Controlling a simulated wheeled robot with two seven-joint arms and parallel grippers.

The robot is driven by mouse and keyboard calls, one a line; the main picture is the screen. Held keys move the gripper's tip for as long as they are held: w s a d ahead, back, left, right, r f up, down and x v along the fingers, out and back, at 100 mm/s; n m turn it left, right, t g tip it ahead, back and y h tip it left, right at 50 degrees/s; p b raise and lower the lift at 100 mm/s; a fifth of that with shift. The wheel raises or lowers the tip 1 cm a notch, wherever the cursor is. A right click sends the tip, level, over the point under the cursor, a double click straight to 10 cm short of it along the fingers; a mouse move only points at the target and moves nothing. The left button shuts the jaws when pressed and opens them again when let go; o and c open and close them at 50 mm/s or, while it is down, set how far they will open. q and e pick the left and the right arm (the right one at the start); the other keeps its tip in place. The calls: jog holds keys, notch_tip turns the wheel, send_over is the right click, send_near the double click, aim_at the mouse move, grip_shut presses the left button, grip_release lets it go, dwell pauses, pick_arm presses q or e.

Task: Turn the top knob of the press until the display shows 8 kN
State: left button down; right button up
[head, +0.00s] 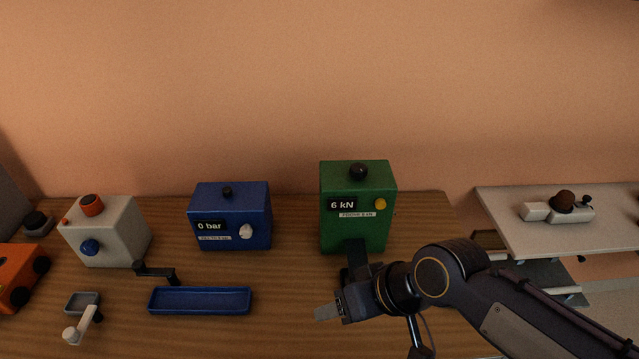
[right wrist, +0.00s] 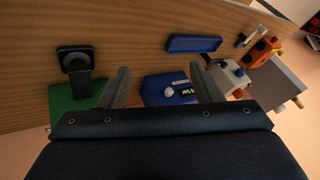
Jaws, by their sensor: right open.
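The press is a green box (head: 337,232) on the wooden table, also at the left of the right wrist view (right wrist: 72,108). Its display (head: 341,205) reads 6 kN. A round black knob (head: 358,172) sits on its top, and a small yellow knob (head: 380,204) is on its front. A black part (right wrist: 75,62) juts from its front, partly hidden by my arm in the head view. My right gripper (head: 332,308) is open and empty, in front of and below the press, apart from the top knob. Its spread fingers show in the right wrist view (right wrist: 161,88). My left gripper is not in view.
A blue box (head: 232,215) reading 0 bar stands left of the press, with a blue tray (head: 200,300) before it. A pale box (head: 115,232) and an orange device (head: 18,275) are farther left. A white side table (head: 500,222) is right.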

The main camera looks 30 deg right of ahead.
dwell(0.3)
notch_tip(320, 180, up, 11)
jog(key=n+g+h+p, duration=0.1)
jog(key=n+g+h, duration=0.35)
jog(key=n, duration=0.35)
send_over(359, 167)
jog(key=shift+s+a+g+y, duration=0.3)
jog(key=shift+a+g+y, duration=0.05)
jog(key=shift+g, duration=0.1)
jog(key=shift+w+d+f, duration=0.25)
jog(key=shift+w+d, duration=0.05)
jog(key=shift+d, duration=0.1)
notch_tip(359, 167, down, 8)
jog(key=shift+r+p, duration=0.25)
jog(key=shift+p, duration=0.05)
jog(key=shift+c, duration=0.3)
